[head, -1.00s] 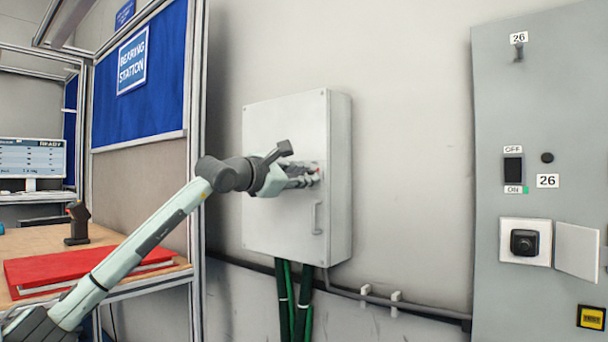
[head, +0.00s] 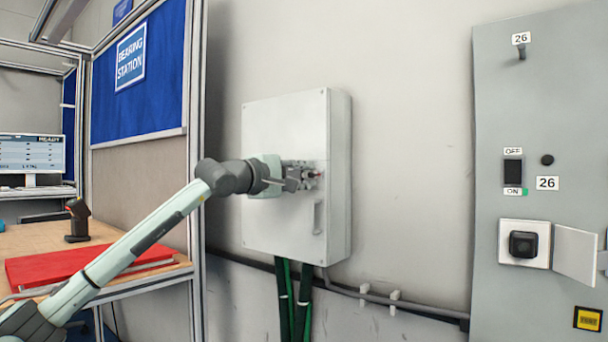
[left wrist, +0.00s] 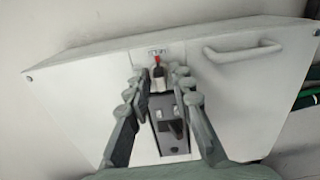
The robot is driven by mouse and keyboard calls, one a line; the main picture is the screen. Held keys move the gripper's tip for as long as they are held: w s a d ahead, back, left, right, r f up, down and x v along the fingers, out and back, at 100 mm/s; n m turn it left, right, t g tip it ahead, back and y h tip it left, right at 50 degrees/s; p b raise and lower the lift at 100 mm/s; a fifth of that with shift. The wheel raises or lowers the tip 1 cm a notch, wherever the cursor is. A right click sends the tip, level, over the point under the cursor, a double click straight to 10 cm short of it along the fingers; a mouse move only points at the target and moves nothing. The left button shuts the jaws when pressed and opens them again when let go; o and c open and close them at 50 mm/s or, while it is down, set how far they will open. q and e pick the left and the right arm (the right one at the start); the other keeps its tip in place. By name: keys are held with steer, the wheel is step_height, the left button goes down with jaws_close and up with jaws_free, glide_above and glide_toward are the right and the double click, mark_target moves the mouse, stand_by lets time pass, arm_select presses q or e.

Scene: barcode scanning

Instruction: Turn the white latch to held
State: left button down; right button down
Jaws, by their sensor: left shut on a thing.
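The light grey wall box (head: 285,125) hangs on the wall in the head view, and its front fills much of the left wrist view (left wrist: 90,90). A small latch with a red tip and a pale body (left wrist: 158,75) shows between my fingers, near a small label. My right gripper is out of view.
A box handle (head: 318,217) sits just below my gripper. Green cables (head: 283,300) hang under the box. A grey cabinet (head: 550,90) stands at the right with its small white door (head: 577,255) open.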

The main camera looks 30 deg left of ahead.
arm_select(q)
steer(key=shift+m, duration=0.3)
stand_by(0.4)
steer(key=c, duration=1.6)
jaws_free()
steer(key=shift+s+a, duration=0.1)
steer(key=shift+s, duration=0.2)
steer(key=s, duration=1.1)
steer(key=shift+s+a, duration=0.2)
steer(key=shift+a, duration=0.15)
